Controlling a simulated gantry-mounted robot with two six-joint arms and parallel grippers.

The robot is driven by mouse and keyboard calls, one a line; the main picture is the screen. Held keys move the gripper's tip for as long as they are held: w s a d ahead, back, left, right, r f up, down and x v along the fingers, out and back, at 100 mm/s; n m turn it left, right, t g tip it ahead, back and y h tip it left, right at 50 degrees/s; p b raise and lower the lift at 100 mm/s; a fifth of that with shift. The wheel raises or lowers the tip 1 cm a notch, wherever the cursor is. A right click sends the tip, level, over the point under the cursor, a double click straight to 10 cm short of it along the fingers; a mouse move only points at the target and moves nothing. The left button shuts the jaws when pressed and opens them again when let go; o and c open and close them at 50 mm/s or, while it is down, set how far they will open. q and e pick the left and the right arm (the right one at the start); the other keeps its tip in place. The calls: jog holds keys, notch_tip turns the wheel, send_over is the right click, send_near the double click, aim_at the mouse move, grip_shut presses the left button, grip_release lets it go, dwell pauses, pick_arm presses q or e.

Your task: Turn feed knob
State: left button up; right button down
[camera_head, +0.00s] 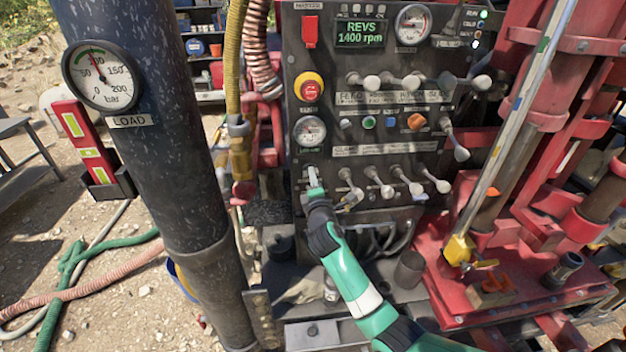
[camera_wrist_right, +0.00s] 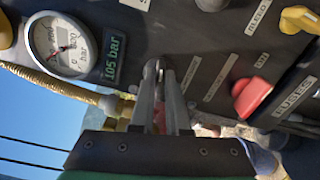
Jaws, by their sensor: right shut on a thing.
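My right gripper (camera_head: 312,176) reaches up to the lower left of the dark control panel (camera_head: 440,130), just below a round white gauge (camera_head: 311,130). In the right wrist view its two fingers (camera_wrist_right: 160,72) are close together, shut on a small knob at the panel face, which I take to be the feed knob. The fingers hide most of the knob, and its turn angle cannot be read. The gauge (camera_wrist_right: 62,45) shows beside the fingers in the wrist view, with a display (camera_wrist_right: 115,57) reading 105 bar. My left gripper is not in view.
Levers with pale round knobs (camera_head: 385,188) stand right of my gripper. A red-and-yellow stop button (camera_head: 309,87) is above. A thick dark column (camera_head: 150,130) with a load gauge (camera_head: 103,75) stands left. Red machinery (camera_head: 540,250) fills the right.

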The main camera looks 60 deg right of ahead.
dwell(0.3)
jog(key=c, duration=0.9)
grip_release()
jog(key=p+v, duration=0.1)
jog(key=v, duration=1)
jog(key=shift+a, duration=0.3)
jog(key=shift+s+a, duration=0.1)
